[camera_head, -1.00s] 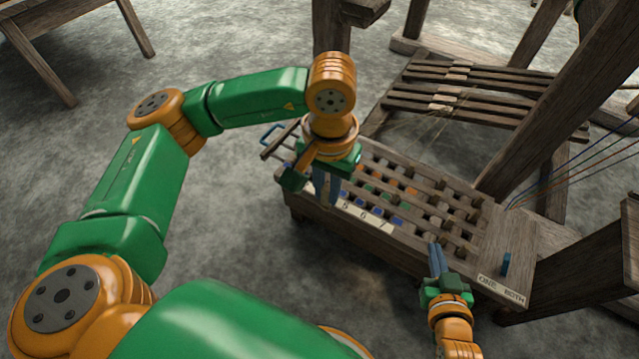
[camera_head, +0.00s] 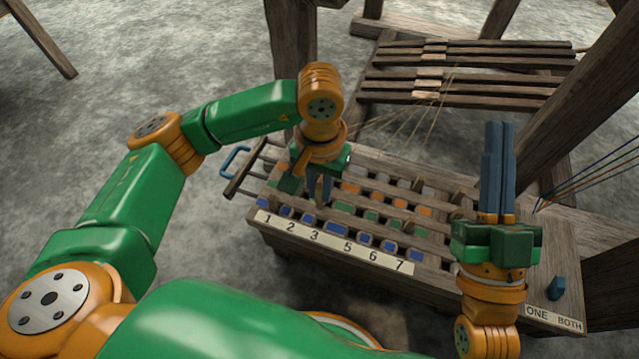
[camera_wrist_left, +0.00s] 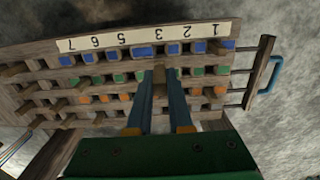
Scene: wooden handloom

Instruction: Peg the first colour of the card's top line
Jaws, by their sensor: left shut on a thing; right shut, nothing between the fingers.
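The wooden peg board (camera_head: 430,262) has a pale strip numbered from 1 to 7, with a blank space where 4 would be. Blue, green and orange squares line its rows; it also shows in the left wrist view (camera_wrist_left: 28,75). My left gripper (camera_head: 320,190) is over the board, behind the blue row, near the columns by 3 and the blank. In the left wrist view its fingers (camera_wrist_left: 165,80) are shut on a wooden peg (camera_wrist_left: 160,118). Whether the peg touches the board is unclear. My right gripper (camera_head: 498,125) is shut and empty, raised over the board's right part. No card is readable.
A blue handle (camera_head: 234,160) projects from the board's left end. Loom posts and slats (camera_head: 465,75) are behind, with coloured threads at right. Open floor lies to the left.

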